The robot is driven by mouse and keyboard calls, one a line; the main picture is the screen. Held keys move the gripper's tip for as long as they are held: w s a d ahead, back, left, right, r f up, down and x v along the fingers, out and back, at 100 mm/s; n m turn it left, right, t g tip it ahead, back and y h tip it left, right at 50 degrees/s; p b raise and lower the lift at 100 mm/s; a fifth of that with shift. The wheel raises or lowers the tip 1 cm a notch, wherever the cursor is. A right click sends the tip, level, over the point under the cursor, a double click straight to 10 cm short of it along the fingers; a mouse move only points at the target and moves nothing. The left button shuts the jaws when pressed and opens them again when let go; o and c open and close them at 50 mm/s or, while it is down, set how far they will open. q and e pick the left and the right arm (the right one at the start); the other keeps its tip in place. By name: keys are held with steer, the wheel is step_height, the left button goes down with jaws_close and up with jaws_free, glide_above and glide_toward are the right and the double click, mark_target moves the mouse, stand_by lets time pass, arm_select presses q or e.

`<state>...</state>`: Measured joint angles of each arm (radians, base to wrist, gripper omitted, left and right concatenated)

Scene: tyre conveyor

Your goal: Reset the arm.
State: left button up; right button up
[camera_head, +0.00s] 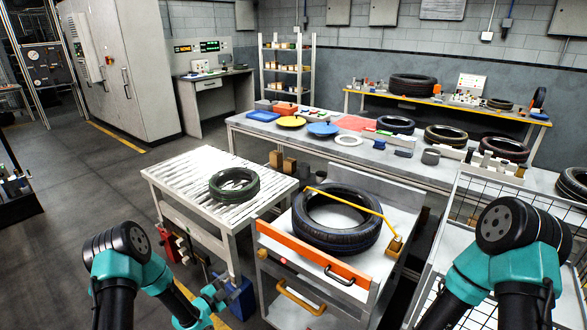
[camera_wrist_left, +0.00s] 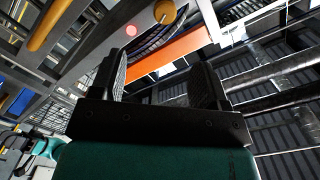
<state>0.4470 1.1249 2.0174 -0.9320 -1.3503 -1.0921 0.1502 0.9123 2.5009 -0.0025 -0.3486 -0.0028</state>
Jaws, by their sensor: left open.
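My left gripper (camera_head: 222,284) is low in the head view, left of the cart (camera_head: 405,205) and in front of the roller conveyor (camera_head: 160,182). In the left wrist view its two dark fingers (camera_wrist_left: 160,78) stand apart with nothing between them. My right arm shows at the lower right of the head view, but its gripper is out of sight. A large black tyre (camera_head: 336,236) lies flat on the cart top, under a bent yellow bar (camera_head: 355,200). A smaller greenish tyre (camera_head: 234,185) lies flat on the conveyor rollers.
The cart has an orange front rail (camera_head: 312,252) and a yellow handle (camera_head: 300,298). A blue container (camera_head: 240,300) stands beside the left gripper. A long table (camera_head: 250,128) behind holds coloured plates and several tyres. A wire rack (camera_head: 470,195) stands at the right.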

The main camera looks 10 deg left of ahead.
arm_select(q)
steer(key=s+d+f+n+g+y, duration=0.1)
steer(key=s+d+n+g, duration=0.3)
steer(key=s, duration=1)
steer(key=s+d+f+n+g+y, duration=0.1)
steer(key=s+d+n+g+y, duration=0.2)
steer(key=s+n+g, duration=0.7)
steer(key=s+d+n, duration=0.1)
steer(key=s+n, duration=0.1)
steer(key=s, duration=0.2)
steer(key=shift+s+n+y, duration=0.3)
steer(key=shift+n, duration=0.1)
steer(key=w+a+f+t+h, duration=0.15)
steer(key=w+t, duration=0.25)
steer(key=w, duration=0.6)
steer(key=w+a+f+t, duration=0.1)
steer(key=w+a+t, duration=0.25)
steer(key=w, duration=0.65)
steer(key=w+a+r+t+h, duration=0.3)
steer(key=w+r+t, duration=0.2)
steer(key=w+t, duration=0.2)
steer(key=shift+w+a+h, duration=0.15)
steer(key=shift+w+h, duration=0.2)
steer(key=shift+w, duration=0.5)
